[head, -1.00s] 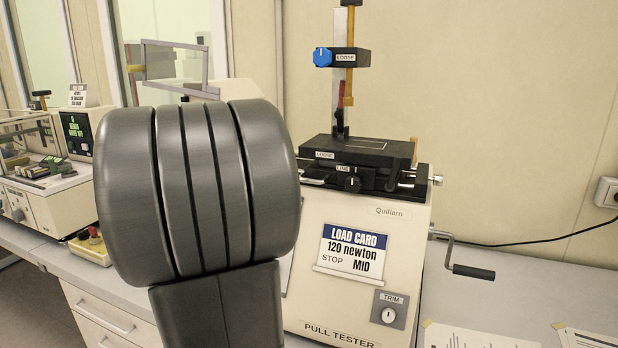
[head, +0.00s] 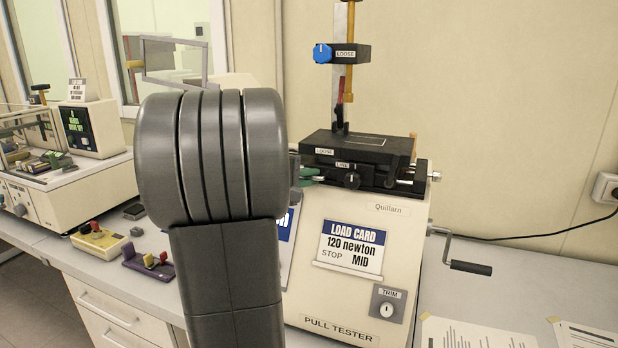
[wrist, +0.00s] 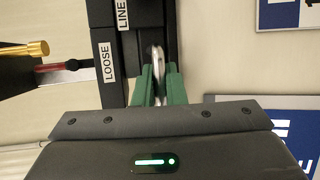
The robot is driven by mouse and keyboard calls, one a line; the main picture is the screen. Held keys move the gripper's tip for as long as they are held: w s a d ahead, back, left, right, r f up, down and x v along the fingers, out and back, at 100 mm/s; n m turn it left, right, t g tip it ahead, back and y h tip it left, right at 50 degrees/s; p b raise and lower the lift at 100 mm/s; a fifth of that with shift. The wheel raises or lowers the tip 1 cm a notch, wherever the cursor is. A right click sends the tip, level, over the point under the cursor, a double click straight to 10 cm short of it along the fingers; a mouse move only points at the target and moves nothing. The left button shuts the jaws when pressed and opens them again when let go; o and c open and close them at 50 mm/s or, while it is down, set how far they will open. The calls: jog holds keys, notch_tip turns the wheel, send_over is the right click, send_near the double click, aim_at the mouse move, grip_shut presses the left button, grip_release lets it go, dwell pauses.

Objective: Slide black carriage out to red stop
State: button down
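The black carriage, which I take to be the black block labelled LOOSE (head: 345,147), sits on top of the pull tester (head: 335,230); in the wrist view it is the dark block (wrist: 107,50) at upper left. A red piece (head: 340,92) stands on the upright post behind it and also shows in the wrist view (wrist: 65,66); I cannot tell if it is the stop. My gripper (head: 308,175) is at the block's left side. Its green fingers (wrist: 158,85) flank a silver metal bar (wrist: 157,58). Whether they press on it is unclear. My arm hides part of the tester's left side.
A black slider with a blue knob (head: 322,53) sits on the post above. A crank handle (head: 470,267) sticks out at the tester's right. Paper sheets (head: 475,333) lie at front right. A yellow box (head: 100,240) and a purple tray (head: 148,264) lie on the bench at left.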

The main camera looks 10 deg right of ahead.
jog(key=shift+f+b, duration=0.2)
jog(key=shift+b, duration=0.9)
jog(key=shift+a+r, duration=0.1)
jog(key=shift+r, duration=0.1)
jog(key=c, duration=1.8)
grip_release()
jog(key=shift+o, duration=0.2)
jog(key=shift+a, duration=0.15)
jog(key=b+v, duration=0.3)
jog(key=v, duration=1)
jog(key=shift+s+a, duration=0.2)
jog(key=shift+a, duration=0.05)
